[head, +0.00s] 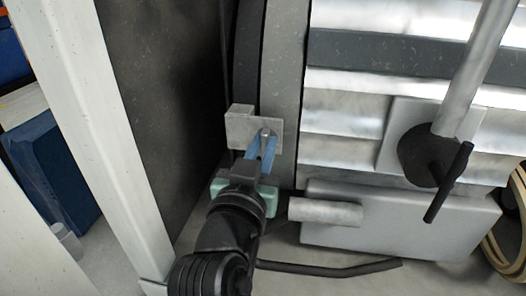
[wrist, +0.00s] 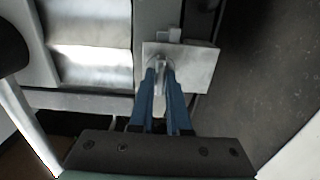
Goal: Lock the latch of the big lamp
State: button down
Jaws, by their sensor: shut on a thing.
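The big lamp (head: 345,120) is a large ribbed metal housing with a grey rim, filling the right of the head view; its ribbed side also shows in the wrist view (wrist: 90,80). The latch (head: 240,128) is a small grey metal plate with a knob on the rim's edge; in the wrist view the latch (wrist: 190,62) is straight ahead. My gripper (head: 262,150) reaches up to it from below. In the wrist view my gripper's blue fingers (wrist: 160,75) are closed on the latch's small knob, which they partly hide.
A black handle (head: 447,185) on a metal pole stands at the right. A grey box (head: 400,222) and a short cylinder (head: 326,211) lie just right of my arm. A white post (head: 95,130) and dark panel (head: 165,100) bound the left.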

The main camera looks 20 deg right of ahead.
jog(key=shift+w+a+r, duration=0.1)
jog(key=shift+a, duration=0.2)
jog(key=c, duration=0.9)
grip_release()
jog(key=shift+w+a, duration=0.1)
jog(key=shift+p+v, duration=0.75)
jog(key=shift+v, duration=5.7)
